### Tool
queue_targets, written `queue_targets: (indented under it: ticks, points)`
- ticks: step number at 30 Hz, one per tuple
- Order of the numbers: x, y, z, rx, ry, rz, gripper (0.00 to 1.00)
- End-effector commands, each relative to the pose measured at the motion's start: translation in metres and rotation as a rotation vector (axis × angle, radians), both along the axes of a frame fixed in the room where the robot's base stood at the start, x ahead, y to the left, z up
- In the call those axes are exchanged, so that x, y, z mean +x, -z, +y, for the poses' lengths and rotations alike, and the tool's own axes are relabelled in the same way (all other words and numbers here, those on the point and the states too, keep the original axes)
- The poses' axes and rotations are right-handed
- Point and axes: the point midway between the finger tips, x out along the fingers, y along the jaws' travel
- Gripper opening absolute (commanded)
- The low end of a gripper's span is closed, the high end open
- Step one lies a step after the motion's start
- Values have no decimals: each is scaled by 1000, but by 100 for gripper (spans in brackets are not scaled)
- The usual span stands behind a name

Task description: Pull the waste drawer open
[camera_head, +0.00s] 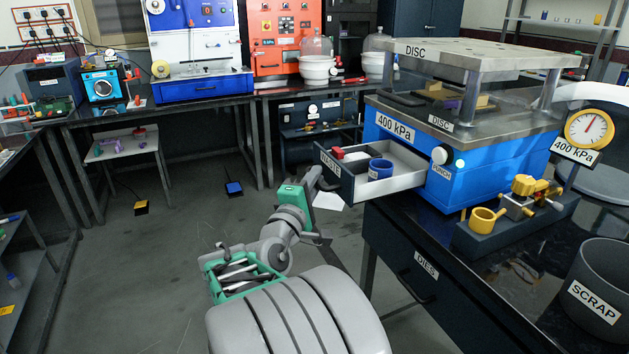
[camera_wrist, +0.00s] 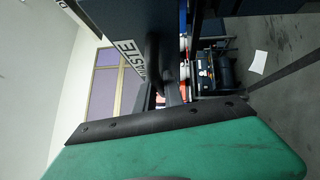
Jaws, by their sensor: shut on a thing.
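The waste drawer (camera_head: 345,184) stands pulled out to the left from the blue 400 kPa press (camera_head: 468,180). Its dark front carries a WASTE label, which also shows in the wrist view (camera_wrist: 130,58). A blue cup (camera_head: 380,169) and a red-and-white item (camera_head: 345,155) sit inside the drawer. My gripper (camera_head: 314,180) is at the drawer front and shut on its handle (camera_wrist: 160,60). The fingertips are small in the head view, and the green body of the gripper hides part of the grip in the wrist view.
The press stands on a black bench with a DIES drawer (camera_head: 425,278) below. A yellow cup (camera_head: 484,219) and a grey SCRAP bin (camera_head: 607,270) stand to the right. A dark wheeled-height cabinet (camera_head: 320,122) stands behind.

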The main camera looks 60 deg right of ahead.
Motion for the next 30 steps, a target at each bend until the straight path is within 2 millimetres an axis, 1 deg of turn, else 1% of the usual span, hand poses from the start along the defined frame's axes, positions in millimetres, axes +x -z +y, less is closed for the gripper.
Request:
queue_targets:
  ticks: [6,7,15,23,26,30]
  points:
    - [1,1,1,1,-3,1,0]
    - [1,1,1,1,-4,1,13]
    - [1,0,1,0,-3,0,34]
    - [1,0,3,0,-3,1,34]
    - [-1,2,15,1,-6,1,34]
    - [-8,6,44,0,-10,2,34]
